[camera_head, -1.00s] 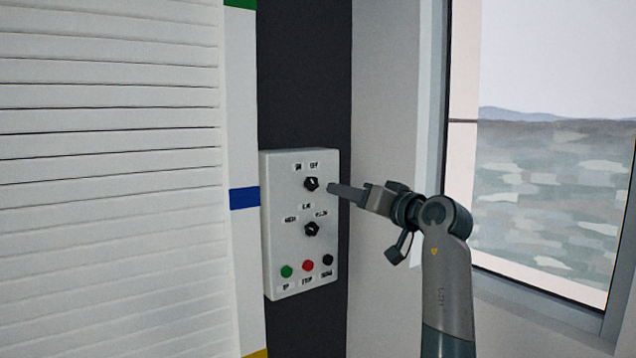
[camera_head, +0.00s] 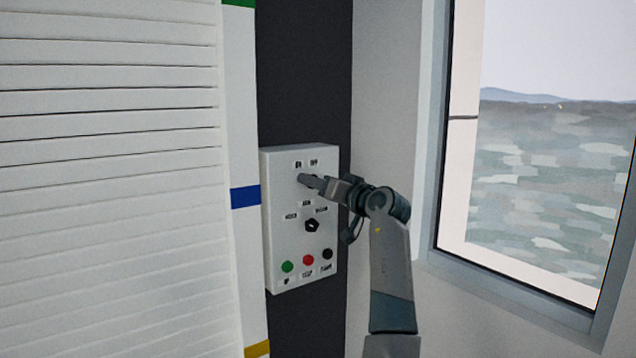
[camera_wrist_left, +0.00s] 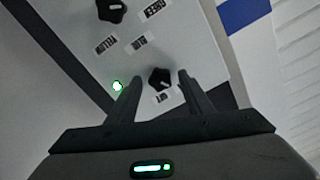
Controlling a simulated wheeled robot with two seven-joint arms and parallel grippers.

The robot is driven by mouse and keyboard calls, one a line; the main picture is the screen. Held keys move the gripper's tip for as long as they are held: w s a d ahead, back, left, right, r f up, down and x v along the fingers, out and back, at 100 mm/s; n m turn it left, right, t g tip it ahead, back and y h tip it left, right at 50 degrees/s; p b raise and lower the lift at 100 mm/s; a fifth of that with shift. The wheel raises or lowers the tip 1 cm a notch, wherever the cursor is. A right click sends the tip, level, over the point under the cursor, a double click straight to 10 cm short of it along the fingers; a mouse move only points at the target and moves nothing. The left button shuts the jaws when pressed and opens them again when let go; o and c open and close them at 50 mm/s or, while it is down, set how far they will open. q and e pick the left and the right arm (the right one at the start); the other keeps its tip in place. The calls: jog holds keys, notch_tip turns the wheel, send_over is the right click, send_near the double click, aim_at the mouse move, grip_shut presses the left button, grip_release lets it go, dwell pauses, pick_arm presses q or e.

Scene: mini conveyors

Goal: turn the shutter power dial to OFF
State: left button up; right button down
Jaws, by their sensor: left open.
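The grey control box (camera_head: 278,222) hangs on a dark wall strip. Its upper dial, under the ON and OFF labels (camera_head: 306,163), is covered by my left gripper (camera_head: 306,179) in the head view. In the left wrist view this black dial (camera_wrist_left: 159,76) sits between the tips of my open left gripper (camera_wrist_left: 160,80), one finger on each side. I cannot tell whether the fingers touch it or which way its pointer faces. My right gripper is not in view.
Below is a second black dial (camera_head: 311,226), then green (camera_head: 288,267), red (camera_head: 308,260) and black (camera_head: 327,254) buttons. A slatted white shutter (camera_head: 110,180) stands left and a window (camera_head: 550,150) right. A small bright green light (camera_wrist_left: 117,86) shows in the left wrist view.

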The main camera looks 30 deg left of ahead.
pick_arm(q)
jog(key=c, duration=1.1)
jog(key=shift+o, duration=0.3)
jog(key=shift+m, duration=0.3)
jog(key=shift+m+p, duration=3)
jog(key=shift+m, duration=2.6)
